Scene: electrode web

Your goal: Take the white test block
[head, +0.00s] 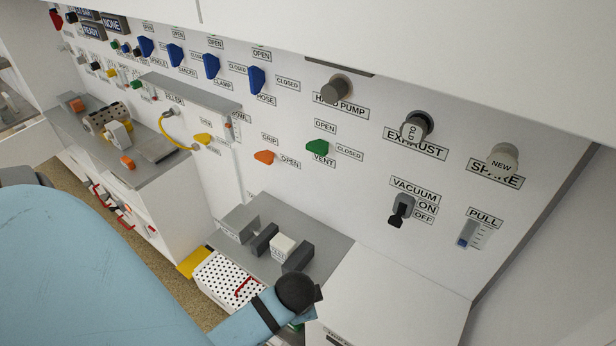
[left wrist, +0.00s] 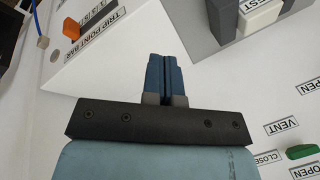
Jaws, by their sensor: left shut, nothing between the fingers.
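The white test block (head: 282,247) sits between two dark grey jaws (head: 264,239) on a grey plate, below the panel. In the left wrist view, the white block (left wrist: 262,14) shows partly at the top right edge, beside a dark jaw (left wrist: 222,18). My left gripper (left wrist: 163,62) has its blue fingers together, with nothing between them. The fingers are apart from the block, to its left in that view. In the head view my left wrist is just in front of the jaws, and its fingertips are hidden. My right gripper is not in view.
The grey plate (head: 325,240) adjoins the panel wall, which has a green vent handle (head: 317,147), an orange grip handle (head: 264,157) and a vacuum switch (head: 401,210). A white perforated box (head: 215,278) stands left of my wrist. A white surface (head: 400,290) lies right of the plate.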

